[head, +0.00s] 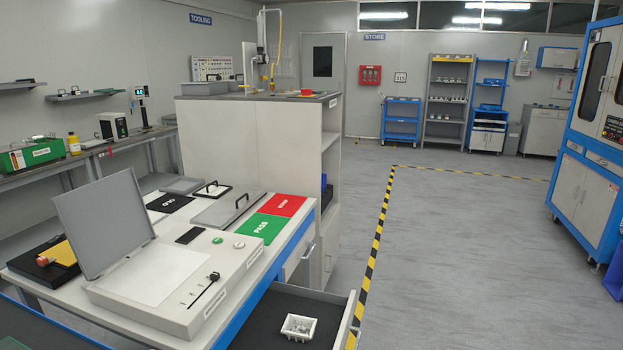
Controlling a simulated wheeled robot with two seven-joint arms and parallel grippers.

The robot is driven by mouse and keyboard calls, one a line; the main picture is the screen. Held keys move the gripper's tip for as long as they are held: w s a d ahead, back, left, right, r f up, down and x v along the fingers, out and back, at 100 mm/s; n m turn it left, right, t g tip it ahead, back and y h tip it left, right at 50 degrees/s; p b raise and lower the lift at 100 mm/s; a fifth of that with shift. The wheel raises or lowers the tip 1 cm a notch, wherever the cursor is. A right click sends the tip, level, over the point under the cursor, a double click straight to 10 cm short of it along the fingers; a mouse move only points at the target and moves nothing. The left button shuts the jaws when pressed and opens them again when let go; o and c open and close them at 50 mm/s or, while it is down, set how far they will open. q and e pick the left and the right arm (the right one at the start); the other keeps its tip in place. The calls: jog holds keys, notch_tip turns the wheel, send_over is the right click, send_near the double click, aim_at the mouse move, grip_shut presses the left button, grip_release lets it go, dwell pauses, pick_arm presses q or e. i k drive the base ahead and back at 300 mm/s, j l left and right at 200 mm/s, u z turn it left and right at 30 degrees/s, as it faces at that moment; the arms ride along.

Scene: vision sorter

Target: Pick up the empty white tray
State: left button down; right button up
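A small white tray (287,331) sits in the open dark-lined drawer (262,310) at the bottom middle of the head view. Small greyish shapes show inside it, so it does not look plainly empty; they are too small to make out. No other white tray can be clearly picked out. Neither of my grippers is in view.
The bench above the drawer carries an open-lidded grey sorter box (220,262), a green PASS mat (258,227), a red mat (283,205) and grey lidded trays. A tall cabinet (250,145) stands behind. The floor (450,270) to the right is clear.

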aim_at(301, 328)
jog(key=k+l+z, duration=0.1)
jog(key=l+u, duration=0.1)
jog(key=u, duration=0.3)
jog(key=i+l+u, duration=0.1)
jog(key=u, duration=0.3)
jog(key=l+u, duration=0.1)
jog(key=u, duration=0.35)
jog(key=l+u, duration=0.15)
jog(key=u, duration=0.25)
jog(key=i+l+u, duration=0.15)
jog(key=l+u, duration=0.2)
jog(key=l, duration=0.4)
jog(key=l+u, duration=0.35)
jog(key=l, duration=0.9)
